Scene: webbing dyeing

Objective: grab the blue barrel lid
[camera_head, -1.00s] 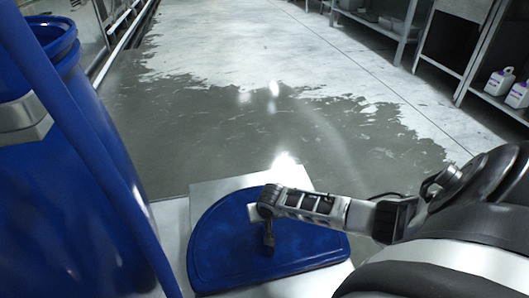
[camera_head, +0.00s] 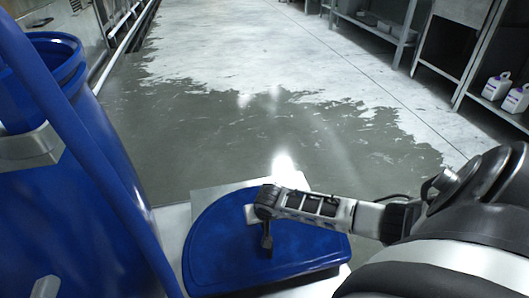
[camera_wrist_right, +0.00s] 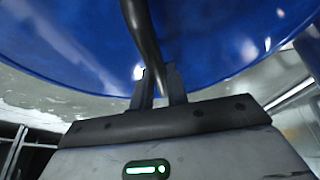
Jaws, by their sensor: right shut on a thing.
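The blue barrel lid (camera_head: 215,255), a flat disc with a raised rim, shows at the bottom middle of the head view. My right gripper (camera_head: 267,243) reaches in from the right and points down at it. In the right wrist view the lid's blue surface (camera_wrist_right: 225,35) fills the top. There my right gripper (camera_wrist_right: 160,88) is shut on a dark curved handle (camera_wrist_right: 142,35) in front of the lid. The jaws hide part of the handle. I see no left gripper in the head view.
A large blue barrel (camera_head: 75,225) with a grey metal fitting stands close at left. A blue bar crosses in front of it. Metal shelves (camera_head: 385,33) and white bottles (camera_head: 497,86) stand at the back right. The floor (camera_head: 240,130) beyond is wet in part and clear.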

